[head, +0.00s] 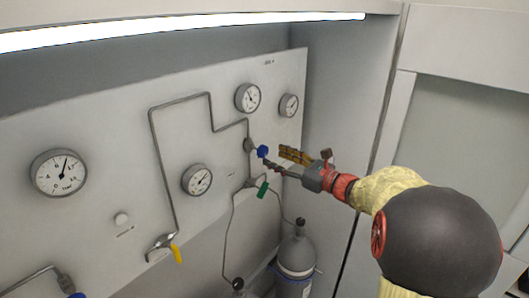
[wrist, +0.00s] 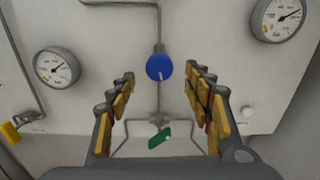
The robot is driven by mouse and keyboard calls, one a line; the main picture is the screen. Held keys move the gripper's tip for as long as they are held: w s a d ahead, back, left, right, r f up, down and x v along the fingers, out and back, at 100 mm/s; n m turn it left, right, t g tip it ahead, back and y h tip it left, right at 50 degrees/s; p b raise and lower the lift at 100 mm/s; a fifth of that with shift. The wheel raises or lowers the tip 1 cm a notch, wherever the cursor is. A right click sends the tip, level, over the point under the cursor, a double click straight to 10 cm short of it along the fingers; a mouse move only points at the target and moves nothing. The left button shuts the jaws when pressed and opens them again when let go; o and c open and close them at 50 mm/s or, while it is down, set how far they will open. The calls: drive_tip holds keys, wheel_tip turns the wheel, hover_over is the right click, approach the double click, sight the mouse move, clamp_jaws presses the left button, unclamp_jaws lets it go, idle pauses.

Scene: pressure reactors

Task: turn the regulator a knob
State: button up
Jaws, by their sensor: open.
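The blue regulator knob (head: 262,151) sits on the grey pipe line of the white panel, below two gauges. In the wrist view the blue knob (wrist: 159,67) lies ahead, between and just beyond the open fingertips. My gripper (head: 284,160) is open and close to the knob from the right. In the wrist view the gripper (wrist: 160,82) has its padded fingers spread on both sides, with nothing held and no clear contact with the knob. I cannot tell from the labels which knob is regulator a.
A green valve handle (head: 262,189) sits just below the blue knob. A yellow-handled valve (head: 177,254) is at lower left. Gauges (head: 248,97) are mounted on the panel. A grey gas cylinder (head: 296,255) stands below. A cabinet side wall is at right.

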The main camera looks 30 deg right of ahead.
sight(265, 152)
drive_tip(key=p+x, duration=0.1)
drive_tip(key=x, duration=0.4)
drive_tip(key=shift+w+a, duration=0.2)
drive_tip(key=shift+w, duration=0.15)
drive_tip(key=shift+c, duration=1.3)
drive_tip(key=c, duration=0.9)
